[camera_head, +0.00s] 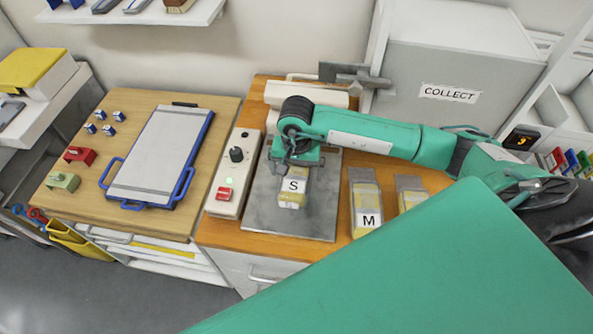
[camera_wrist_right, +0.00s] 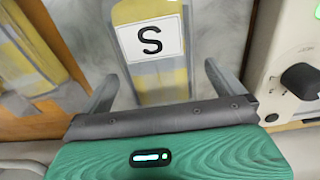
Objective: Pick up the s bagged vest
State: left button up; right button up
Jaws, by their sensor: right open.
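The S bagged vest (camera_head: 291,198) is a yellow and grey pack with a white S label. It lies on the grey metal plate (camera_head: 315,222) on the wooden counter. My right gripper (camera_head: 293,166) is over its far end, hiding that part. In the right wrist view, the S bagged vest (camera_wrist_right: 158,75) lies between the two spread fingers of my right gripper (camera_wrist_right: 160,75), with a gap visible on each side. My left gripper is not in view.
An M bagged vest (camera_head: 366,204) and another pack (camera_head: 411,196) lie right of the plate. A control box (camera_head: 235,170) with a knob and red button stands left of it. A grey COLLECT box (camera_head: 450,65) stands behind.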

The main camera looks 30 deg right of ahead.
jog(key=shift+f, duration=0.9)
jog(key=shift+c, duration=0.2)
jog(key=c, duration=1.1)
jog(key=shift+r, duration=0.1)
